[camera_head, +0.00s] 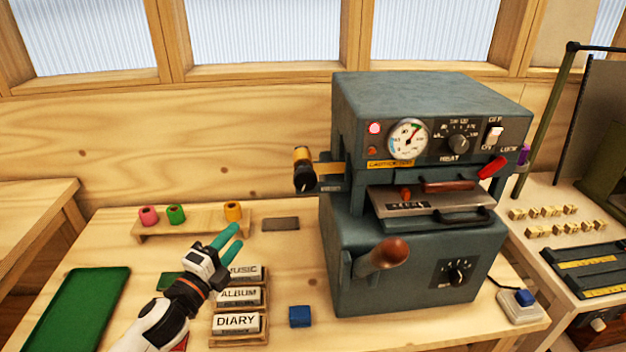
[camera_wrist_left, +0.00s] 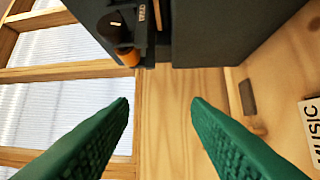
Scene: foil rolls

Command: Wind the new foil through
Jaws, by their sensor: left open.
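A grey hot-foil press (camera_head: 430,110) stands on the bench. On its left side a gold foil roll (camera_head: 301,155) sits on a spindle with a black knob (camera_head: 304,179). The roll also shows in the left wrist view (camera_wrist_left: 127,56), beyond the fingertips and up and left of the gap. A purple roll (camera_head: 523,155) shows at the press's right side. My left gripper (camera_head: 228,240) is open and empty, its green fingers apart in the left wrist view (camera_wrist_left: 160,105). It is over the bench, left of the press and apart from the gold roll. My right gripper is not in view.
A wooden rack (camera_head: 190,228) holds pink, green and orange rolls. Label blocks reading MUSIC, ALBUM and DIARY (camera_head: 236,323) lie beside my left arm. A green tray (camera_head: 80,310) lies at left, a blue block (camera_head: 300,316) before the press. The press handle (camera_head: 388,252) sticks out forward.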

